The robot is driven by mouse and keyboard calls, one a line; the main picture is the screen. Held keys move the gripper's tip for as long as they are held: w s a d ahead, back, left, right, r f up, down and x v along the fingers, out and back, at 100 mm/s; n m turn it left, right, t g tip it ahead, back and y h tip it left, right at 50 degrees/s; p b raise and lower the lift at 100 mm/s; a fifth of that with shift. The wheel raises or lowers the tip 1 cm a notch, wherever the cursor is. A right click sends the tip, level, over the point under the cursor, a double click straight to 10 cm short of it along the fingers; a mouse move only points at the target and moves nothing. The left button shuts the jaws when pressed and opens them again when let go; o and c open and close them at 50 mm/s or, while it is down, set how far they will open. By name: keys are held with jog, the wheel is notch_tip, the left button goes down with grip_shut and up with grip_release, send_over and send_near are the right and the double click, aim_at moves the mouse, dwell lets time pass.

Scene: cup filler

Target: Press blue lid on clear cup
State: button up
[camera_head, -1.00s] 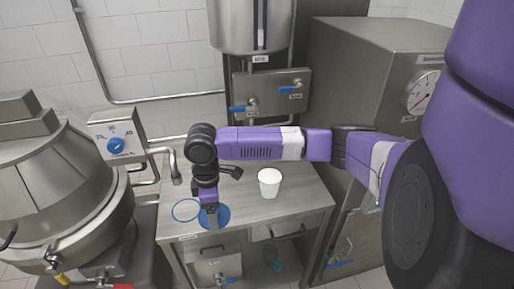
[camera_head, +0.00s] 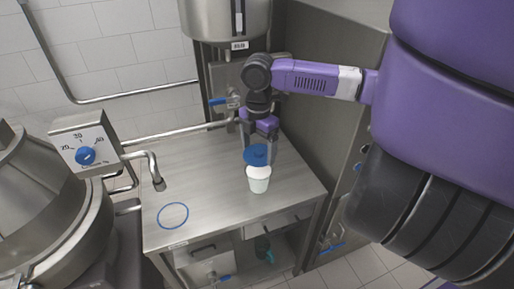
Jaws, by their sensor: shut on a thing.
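The clear cup (camera_head: 258,184), pale and filled with something white, stands upright near the front right of the steel table. The blue lid (camera_head: 257,155) is a round disc held by my gripper (camera_head: 258,149). My gripper points down with its fingers shut on the lid. In the picture the lid lies just behind and above the cup's far rim, and the white top of the cup shows in front of it. I cannot tell whether the lid touches the cup.
A blue ring (camera_head: 173,216) marks the left front of the steel table (camera_head: 205,185), which is otherwise mostly clear. A tap spout (camera_head: 155,172) hangs over the left edge beside a large kettle (camera_head: 50,215). A steel tank (camera_head: 225,18) and valves stand behind.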

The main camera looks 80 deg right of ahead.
aim_at(258, 169)
notch_tip(258, 169, down, 4)
jog(key=b, duration=0.2)
jog(key=shift+r+b, duration=0.25)
jog(key=shift+b, duration=0.15)
jog(key=shift+f+b, duration=0.4)
jog(key=shift+f, duration=0.6)
jog(key=shift+f, duration=0.35)
dwell(0.5)
jog(key=o, duration=1.1)
jog(key=shift+r, duration=0.1)
notch_tip(258, 169, up, 8)
jog(key=shift+f, duration=0.15)
